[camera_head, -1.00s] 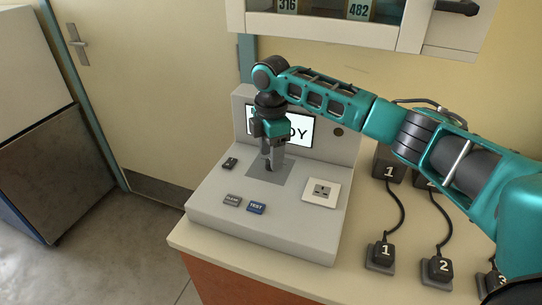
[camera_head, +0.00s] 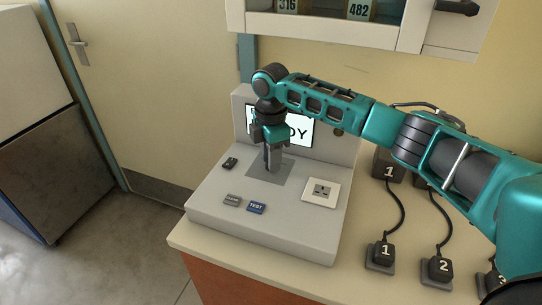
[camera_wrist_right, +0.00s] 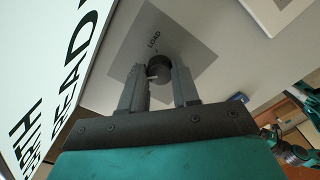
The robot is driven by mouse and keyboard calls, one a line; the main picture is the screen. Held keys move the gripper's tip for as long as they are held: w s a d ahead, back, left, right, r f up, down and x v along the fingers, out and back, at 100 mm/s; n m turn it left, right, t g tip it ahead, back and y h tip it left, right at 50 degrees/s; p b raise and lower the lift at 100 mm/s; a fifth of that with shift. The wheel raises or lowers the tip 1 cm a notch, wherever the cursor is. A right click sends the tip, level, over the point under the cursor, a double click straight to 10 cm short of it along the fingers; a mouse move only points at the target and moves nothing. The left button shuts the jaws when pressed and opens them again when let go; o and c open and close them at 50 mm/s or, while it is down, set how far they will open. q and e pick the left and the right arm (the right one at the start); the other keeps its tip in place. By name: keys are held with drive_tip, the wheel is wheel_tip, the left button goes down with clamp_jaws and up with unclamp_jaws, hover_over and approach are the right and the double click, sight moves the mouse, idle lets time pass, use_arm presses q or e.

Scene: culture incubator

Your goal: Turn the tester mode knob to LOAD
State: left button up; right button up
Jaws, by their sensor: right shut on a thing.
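The tester (camera_head: 205,205) is a grey console on the counter, with a lit screen (camera_head: 298,131) partly hidden by my right arm. Its dark round mode knob (camera_wrist_right: 160,67) sits on a darker grey square plate (camera_wrist_right: 190,40) marked LOAD. A small white mark shows on the knob's lower left side, away from the LOAD label. My right gripper (camera_wrist_right: 160,78) points down at the plate, shut on the knob with one finger on each side. It also shows in the head view (camera_head: 270,168), where it hides the knob. My left gripper is not in view.
CLEAR (camera_head: 232,200) and TEST (camera_head: 256,208) buttons, a small black switch (camera_head: 230,163) and a white socket (camera_head: 321,193) are on the tester. Numbered plugs 1 (camera_head: 381,254) and 2 (camera_head: 438,267) with cords stand to the right. A wall cabinet (camera_head: 330,30) hangs above.

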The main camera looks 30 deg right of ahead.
clamp_jaws()
drive_tip(key=shift+m, duration=0.4)
drive_tip(key=m, duration=0.3)
drive_tip(key=shift+m, duration=0.4)
drive_tip(key=m, duration=0.4)
drive_tip(key=shift+m, duration=0.3)
drive_tip(key=m, duration=0.8)
drive_tip(key=shift+m, duration=0.3)
drive_tip(key=o, duration=1)
unclamp_jaws()
drive_tip(key=shift+r, duration=0.1)
